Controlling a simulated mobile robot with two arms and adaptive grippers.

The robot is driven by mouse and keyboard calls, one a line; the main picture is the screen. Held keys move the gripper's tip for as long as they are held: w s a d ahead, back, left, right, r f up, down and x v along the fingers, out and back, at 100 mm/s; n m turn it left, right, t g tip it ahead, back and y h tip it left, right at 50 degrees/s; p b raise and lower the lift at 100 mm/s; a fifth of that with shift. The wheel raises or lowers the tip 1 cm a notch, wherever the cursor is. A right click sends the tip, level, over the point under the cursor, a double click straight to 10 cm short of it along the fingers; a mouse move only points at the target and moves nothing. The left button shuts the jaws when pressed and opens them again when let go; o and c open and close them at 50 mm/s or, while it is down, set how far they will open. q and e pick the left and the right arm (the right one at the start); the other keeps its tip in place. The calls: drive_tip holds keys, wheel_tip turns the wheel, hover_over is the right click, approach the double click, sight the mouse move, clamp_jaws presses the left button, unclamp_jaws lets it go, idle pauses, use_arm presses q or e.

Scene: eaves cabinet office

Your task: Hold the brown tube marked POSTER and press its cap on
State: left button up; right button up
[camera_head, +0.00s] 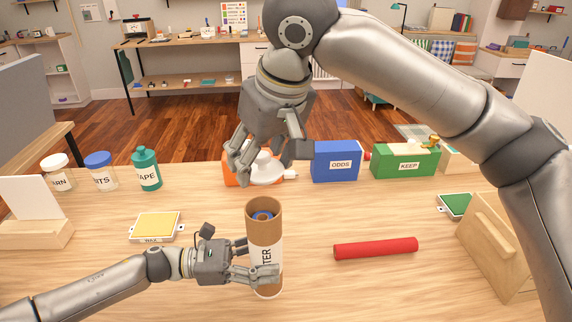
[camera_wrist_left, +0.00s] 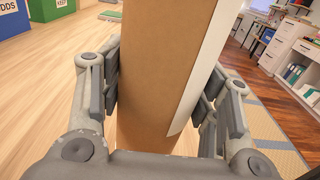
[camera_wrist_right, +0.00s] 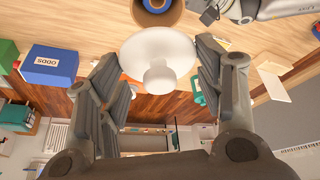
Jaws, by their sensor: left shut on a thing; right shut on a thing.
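The brown tube (camera_head: 264,219) stands upright on the table, its label partly hidden so that only "TER" shows. Its top is open, with a blue ring-shaped thing (camera_head: 263,215) inside. My left gripper (camera_head: 262,275) is shut around the tube's lower part; the left wrist view shows the tube (camera_wrist_left: 160,70) between its fingers. My right gripper (camera_head: 268,160) is shut on the white cap (camera_head: 268,172), a disc with a knob that also shows in the right wrist view (camera_wrist_right: 158,50). The cap is above and beyond the tube's open end (camera_wrist_right: 157,12), apart from it.
A red roll (camera_head: 376,248) lies right of the tube. A yellow pad (camera_head: 155,226) lies to the left. Labelled jars (camera_head: 101,172), the blue ODDS box (camera_head: 336,162) and the green KEEP box (camera_head: 404,161) line the back. A wooden holder (camera_head: 497,245) stands at right.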

drive_tip(key=shift+s+a+r, duration=0.1)
drive_tip(key=shift+s+a, duration=0.05)
drive_tip(key=shift+s, duration=0.05)
drive_tip(key=shift+f, duration=3.1)
drive_tip(key=shift+f, duration=0.2)
drive_tip(key=o, duration=0.8)
drive_tip(key=shift+o, duration=0.3)
drive_tip(key=shift+o, duration=1.2)
